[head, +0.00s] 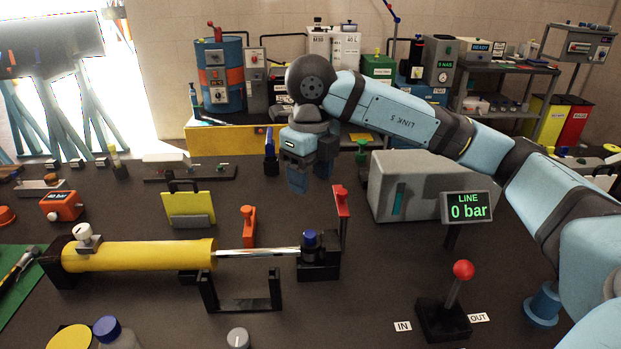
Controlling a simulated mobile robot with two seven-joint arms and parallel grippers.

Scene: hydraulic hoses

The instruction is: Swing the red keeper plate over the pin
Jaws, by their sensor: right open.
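The red keeper plate (342,201) appears to be the narrow red piece standing on a dark upright post, right of the rod end of the yellow hydraulic cylinder (140,255). The blue-topped pin (310,238) stands at the rod end in a black block (320,268). The red plate is beside the pin, not over it. My right gripper (311,173) is open and points down, behind and above the plate and pin, apart from both. Nothing shows between its fingers. My left gripper is not in view.
A lever with a red knob (463,270) stands at the front right, below the LINE display (468,211) reading 0 bar. A grey box (410,187) stands right of my gripper. An orange piece (248,226) stands behind the rod. Bare table lies between pin and lever.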

